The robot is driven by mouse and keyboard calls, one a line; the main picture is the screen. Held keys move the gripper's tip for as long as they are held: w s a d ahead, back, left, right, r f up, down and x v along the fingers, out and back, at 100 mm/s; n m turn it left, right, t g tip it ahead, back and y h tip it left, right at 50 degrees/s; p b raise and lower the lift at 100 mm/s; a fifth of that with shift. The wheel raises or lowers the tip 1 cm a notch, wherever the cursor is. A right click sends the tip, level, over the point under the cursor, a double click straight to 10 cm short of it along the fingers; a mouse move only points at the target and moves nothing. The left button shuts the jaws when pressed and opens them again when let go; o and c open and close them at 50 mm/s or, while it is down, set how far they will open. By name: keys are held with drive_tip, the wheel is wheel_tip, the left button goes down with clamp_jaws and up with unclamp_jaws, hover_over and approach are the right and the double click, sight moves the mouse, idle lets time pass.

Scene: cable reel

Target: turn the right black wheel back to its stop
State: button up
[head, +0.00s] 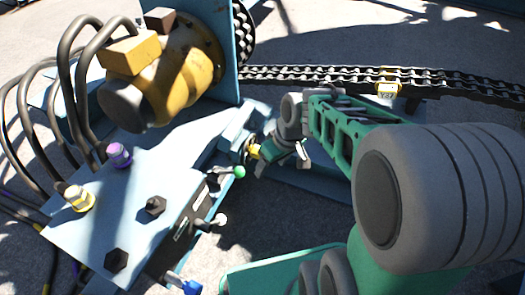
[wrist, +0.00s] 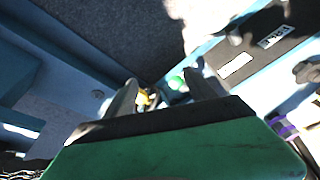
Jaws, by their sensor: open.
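A dark round wheel (head: 247,148) with a yellow piece (head: 254,152) at its middle sits on the side of the light-blue frame, just left of my gripper. I cannot tell for sure that it is the right black wheel. My gripper (head: 281,170) is open, with its fingers close to the yellow piece; I cannot tell whether they touch it. In the wrist view, my gripper (wrist: 163,95) has its two dark fingers apart, and a yellow piece (wrist: 144,99) shows beyond and between them. The wheel's rim is mostly hidden there.
Two black hexagonal knobs (head: 155,206) sit on the light-blue panel (head: 110,225). A yellow motor (head: 165,80) with black hoses stands behind. A chain track (head: 340,76) runs along the back.

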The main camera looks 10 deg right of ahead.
drive_tip(key=shift+o, duration=0.3)
drive_tip(key=w+d+f+n+t+y+p, duration=0.1)
drive_tip(key=w+f+n+y, duration=0.3)
drive_tip(key=w+f, duration=0.4)
drive_tip(key=w+d+n, duration=0.1)
drive_tip(key=w, duration=0.2)
drive_tip(key=shift+w+f, duration=0.15)
drive_tip(key=w+d+f+n+t+y+p, duration=0.2)
drive_tip(key=w+d+f+n+t+y, duration=0.25)
drive_tip(key=f, duration=0.55)
drive_tip(key=shift+m+t+h, duration=0.35)
drive_tip(key=shift+m+t, duration=0.3)
drive_tip(key=shift+t, duration=0.1)
drive_tip(key=b+x, duration=0.2)
drive_tip(key=x, duration=0.5)
drive_tip(key=shift+w+r+b, duration=0.15)
drive_tip(key=shift+r+b, duration=0.05)
drive_tip(key=shift+b, duration=0.15)
drive_tip(key=shift+c, duration=0.2)
clamp_jaws()
